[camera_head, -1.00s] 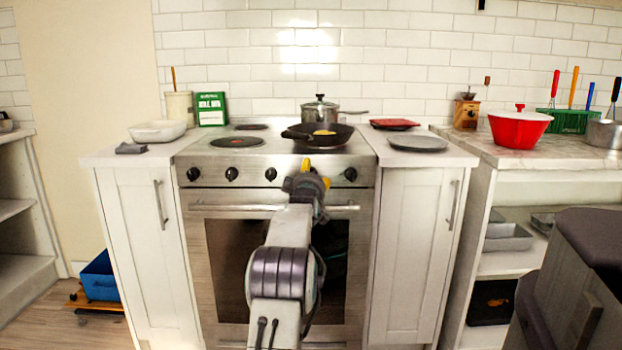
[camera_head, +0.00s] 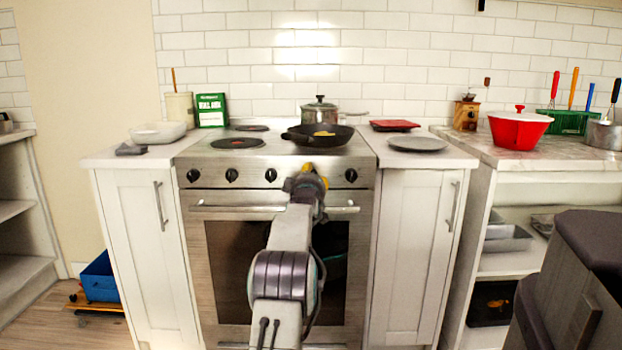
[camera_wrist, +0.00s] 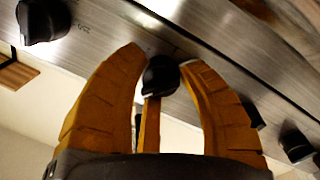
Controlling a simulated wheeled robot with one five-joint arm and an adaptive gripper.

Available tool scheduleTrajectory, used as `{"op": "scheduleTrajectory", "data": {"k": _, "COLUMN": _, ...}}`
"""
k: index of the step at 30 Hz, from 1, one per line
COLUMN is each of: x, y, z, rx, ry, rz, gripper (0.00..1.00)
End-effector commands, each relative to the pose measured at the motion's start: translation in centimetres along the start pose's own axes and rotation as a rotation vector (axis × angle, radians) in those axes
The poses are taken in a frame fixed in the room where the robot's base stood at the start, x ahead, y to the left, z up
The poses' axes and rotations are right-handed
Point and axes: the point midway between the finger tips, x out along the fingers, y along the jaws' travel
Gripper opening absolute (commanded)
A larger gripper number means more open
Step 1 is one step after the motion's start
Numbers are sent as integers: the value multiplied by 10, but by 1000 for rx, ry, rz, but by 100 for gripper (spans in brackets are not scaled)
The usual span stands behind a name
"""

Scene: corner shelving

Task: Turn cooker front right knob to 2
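The cooker (camera_head: 185,215) has a row of black knobs along its steel front panel. The rightmost knob in the head view (camera_head: 351,175) stands clear to the right of my gripper (camera_head: 312,170). Another knob (camera_wrist: 161,77) lies between the yellow fingertips of my gripper (camera_wrist: 164,60) in the wrist view. The fingers are spread on both sides of it; firm contact cannot be made out. My gripper hides this part of the panel in the head view. A larger-looking knob (camera_wrist: 42,20) is at the wrist view's upper left. The knob settings are unreadable.
A black pan (camera_head: 335,139) with yellow food and a lidded pot (camera_head: 320,113) stand on the hob above the panel. The oven handle (camera_head: 235,208) runs below the knobs. A grey plate (camera_head: 418,143) lies on the right counter.

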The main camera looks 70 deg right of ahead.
Motion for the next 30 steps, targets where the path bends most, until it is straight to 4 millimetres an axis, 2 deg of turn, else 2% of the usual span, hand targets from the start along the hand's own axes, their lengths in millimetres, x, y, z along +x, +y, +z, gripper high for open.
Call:
{"op": "scheduleTrajectory", "data": {"k": 1, "x": 0, "y": 0, "z": 0, "rx": 0, "ry": 0, "rz": 0, "gripper": 29}}
{"op": "scheduleTrajectory", "data": {"k": 11, "x": 0, "y": 0, "z": 1, "rx": 0, "ry": -1, "rz": 0, "gripper": 1}}
{"op": "scheduleTrajectory", "data": {"k": 20, "x": 0, "y": 1, "z": 0, "rx": 53, "ry": -6, "rz": -4, "gripper": 0}}
{"op": "scheduleTrajectory", "data": {"k": 30, "x": 0, "y": 1, "z": 0, "rx": 292, "ry": -24, "rz": -16, "gripper": 0}}
